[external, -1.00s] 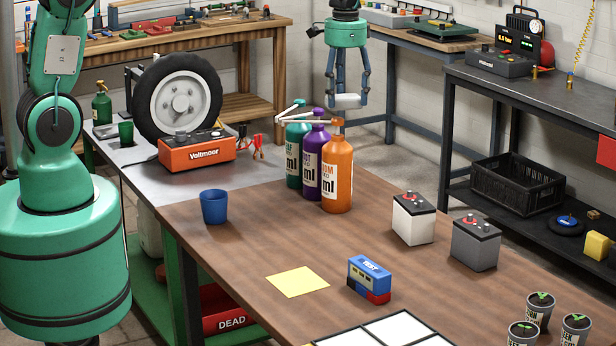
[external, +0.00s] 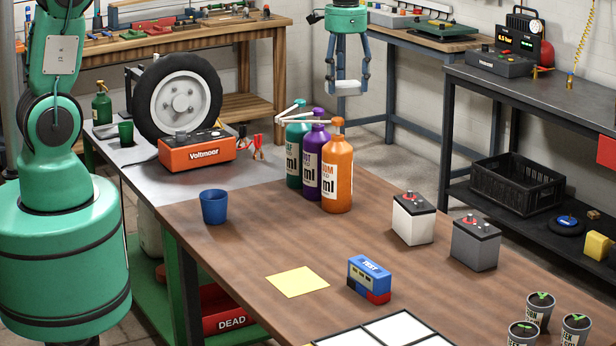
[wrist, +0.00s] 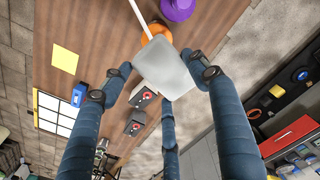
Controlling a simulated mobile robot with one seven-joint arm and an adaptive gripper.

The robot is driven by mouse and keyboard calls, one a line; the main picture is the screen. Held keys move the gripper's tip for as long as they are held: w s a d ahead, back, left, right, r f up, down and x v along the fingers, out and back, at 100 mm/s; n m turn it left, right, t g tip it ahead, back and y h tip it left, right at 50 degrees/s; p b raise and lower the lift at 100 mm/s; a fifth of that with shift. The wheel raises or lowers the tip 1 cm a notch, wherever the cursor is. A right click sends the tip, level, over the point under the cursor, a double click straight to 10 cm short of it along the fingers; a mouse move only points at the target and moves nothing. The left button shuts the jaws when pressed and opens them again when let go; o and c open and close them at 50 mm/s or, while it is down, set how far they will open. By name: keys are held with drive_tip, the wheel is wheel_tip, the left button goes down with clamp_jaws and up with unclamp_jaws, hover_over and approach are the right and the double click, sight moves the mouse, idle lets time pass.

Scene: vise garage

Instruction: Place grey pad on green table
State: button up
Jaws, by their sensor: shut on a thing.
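My gripper (external: 347,82) hangs in the air beyond the bottles, at the back of the main table. It is shut on a light grey pad (external: 346,89), which sits between the fingertips. In the wrist view the pad (wrist: 168,66) is a pale, roughly square block framed by the fingers. The main table (external: 240,265) has a brown wooden top, a grey metal section and green legs and lower shelf (external: 150,300). No tabletop shows as plainly green.
Orange (external: 337,175), purple and green bottles stand below my gripper. A blue cup (external: 213,206), a yellow sheet (external: 297,281), a blue tester (external: 369,278) and two batteries stand on the wood. Bare wood lies around the cup.

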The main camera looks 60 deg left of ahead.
drive_tip(key=shift+r, duration=0.95)
drive_tip(key=s+d+n, duration=0.1)
drive_tip(key=s+d, duration=0.5)
drive_tip(key=s, duration=0.4)
drive_tip(key=s+d+n, duration=0.1)
drive_tip(key=s+d, duration=0.4)
drive_tip(key=s, duration=0.4)
drive_tip(key=s+d+n, duration=0.1)
drive_tip(key=s+d, duration=0.5)
drive_tip(key=s, duration=0.4)
wheel_tip(320, 180, down, 26)
drive_tip(key=shift+a+b, duration=0.1)
drive_tip(key=shift+b, duration=0.2)
drive_tip(key=b, duration=0.2)
hover_over(346, 257)
drive_tip(key=shift+f, duration=0.75)
drive_tip(key=shift+f, duration=0.1)
